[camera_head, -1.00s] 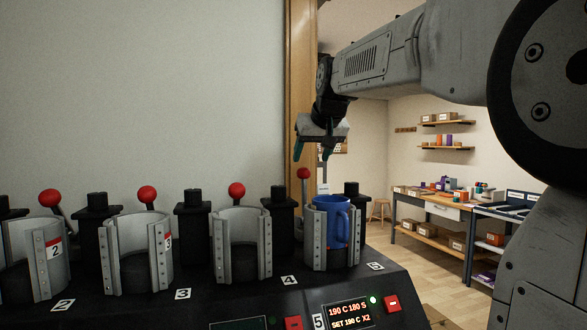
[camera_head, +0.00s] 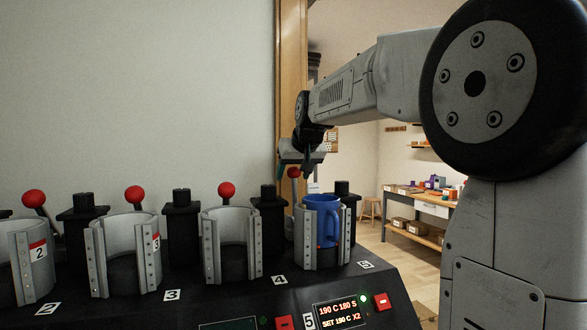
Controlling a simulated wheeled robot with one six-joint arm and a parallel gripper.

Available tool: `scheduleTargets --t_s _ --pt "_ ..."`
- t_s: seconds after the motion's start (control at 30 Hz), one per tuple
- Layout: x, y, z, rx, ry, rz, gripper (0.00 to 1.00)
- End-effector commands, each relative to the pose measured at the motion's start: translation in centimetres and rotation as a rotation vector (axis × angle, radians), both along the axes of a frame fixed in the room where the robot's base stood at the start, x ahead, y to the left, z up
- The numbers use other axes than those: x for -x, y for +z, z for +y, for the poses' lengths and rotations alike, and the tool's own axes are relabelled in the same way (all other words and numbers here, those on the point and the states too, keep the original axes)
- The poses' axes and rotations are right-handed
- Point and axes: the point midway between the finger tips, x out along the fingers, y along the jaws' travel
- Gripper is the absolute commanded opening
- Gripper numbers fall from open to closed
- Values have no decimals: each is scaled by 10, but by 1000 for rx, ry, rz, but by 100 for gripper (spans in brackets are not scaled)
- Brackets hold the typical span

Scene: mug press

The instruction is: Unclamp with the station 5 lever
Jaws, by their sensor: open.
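The station 5 lever (camera_head: 293,173) has a red ball knob and stands behind the clamp at the right end of the press. The number 5 label (camera_head: 366,265) is on the press top in front of that clamp.
Stations with empty clamps (camera_head: 230,240) and red-knobbed levers (camera_head: 226,190) stand to the left. The station 5 display (camera_head: 340,313) reads 190 C 180 S, beside a lit green light and a red button (camera_head: 382,302). A workbench (camera_head: 425,205) stands far right.

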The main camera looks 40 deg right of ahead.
Motion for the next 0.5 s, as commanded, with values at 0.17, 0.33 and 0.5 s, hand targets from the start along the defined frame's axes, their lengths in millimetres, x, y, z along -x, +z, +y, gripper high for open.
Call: scheduleTargets --t_s 0.17,0.33,0.5 --pt "0 0 0 0 0 0 43" --pt "0 0 0 0 0 0 23" --pt "2 0 1 0 0 0 23"
